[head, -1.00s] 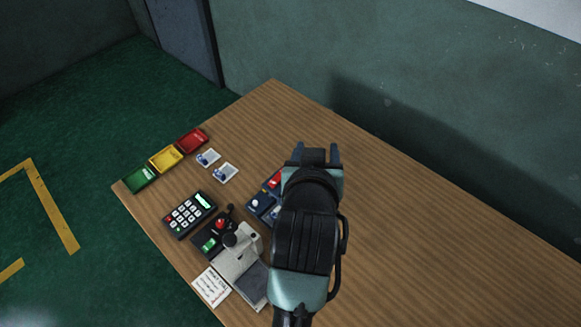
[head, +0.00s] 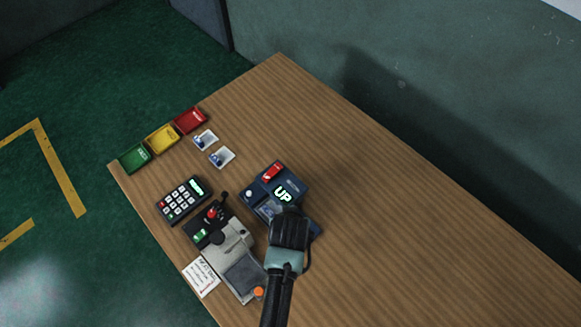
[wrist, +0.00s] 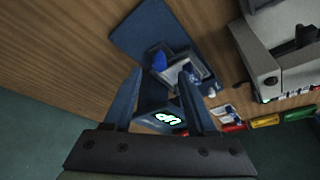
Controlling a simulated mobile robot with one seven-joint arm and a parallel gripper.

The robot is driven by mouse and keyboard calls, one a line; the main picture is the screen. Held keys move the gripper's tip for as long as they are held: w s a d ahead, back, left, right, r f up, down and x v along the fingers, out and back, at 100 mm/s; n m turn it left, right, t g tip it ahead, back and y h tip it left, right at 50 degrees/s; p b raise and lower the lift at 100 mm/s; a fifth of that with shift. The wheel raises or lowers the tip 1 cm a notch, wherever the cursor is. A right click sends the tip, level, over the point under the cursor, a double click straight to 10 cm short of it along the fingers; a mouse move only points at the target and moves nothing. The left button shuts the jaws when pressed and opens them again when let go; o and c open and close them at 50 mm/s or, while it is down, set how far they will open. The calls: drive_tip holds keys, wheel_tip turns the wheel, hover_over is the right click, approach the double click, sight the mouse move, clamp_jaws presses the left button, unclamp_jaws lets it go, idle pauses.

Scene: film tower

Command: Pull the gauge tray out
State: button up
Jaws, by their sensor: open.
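A dark blue device (head: 262,190) with a lit "UP" display and a red part on top sits on the wooden table. I take it for the gauge, but its label is too small to read. In the wrist view its lit display (wrist: 162,118) shows between my fingers. A pale recess holding a small blue piece (wrist: 158,60) lies just beyond the fingertips, beside a flat blue plate (wrist: 150,32). I cannot tell which part is the tray. In the head view my gripper (head: 283,212) hides the device's near part.
A grey machine (head: 228,250) with black and red controls stands close left of my gripper. The table's right side (head: 400,230) is clear.

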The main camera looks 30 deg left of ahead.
drive_tip(key=shift+x, duration=2.1)
drive_tip(key=shift+w, duration=0.1)
clamp_jaws()
